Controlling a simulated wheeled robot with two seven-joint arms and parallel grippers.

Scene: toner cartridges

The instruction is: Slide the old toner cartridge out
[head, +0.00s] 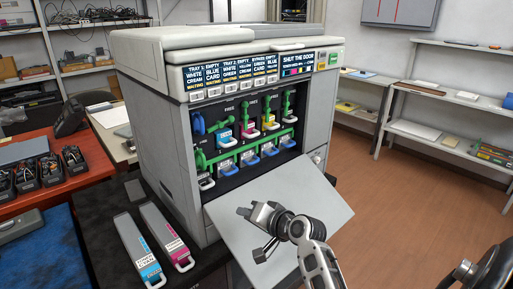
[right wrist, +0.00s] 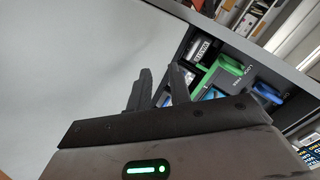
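The printer (head: 215,75) stands with its front door (head: 285,215) folded down and open. In its bay, several toner cartridges sit in a row, with a cyan-labelled one (head: 223,135), a magenta one (head: 248,130) and a yellow one (head: 269,121) among them. Green levers and a green bar (head: 245,147) run across the bay. I cannot tell which cartridge is the old one. My right gripper (head: 251,233) is above the open door, in front of the bay, its fingers apart and empty. In the right wrist view, the fingers (right wrist: 158,80) show a gap, with the bay beyond them.
Two loose cartridges, cyan (head: 138,250) and magenta (head: 167,236), lie on a dark surface left of the printer. A red table (head: 60,195) with several black bins is at the left. White shelves (head: 440,95) stand at the right. Brown floor is free at the right.

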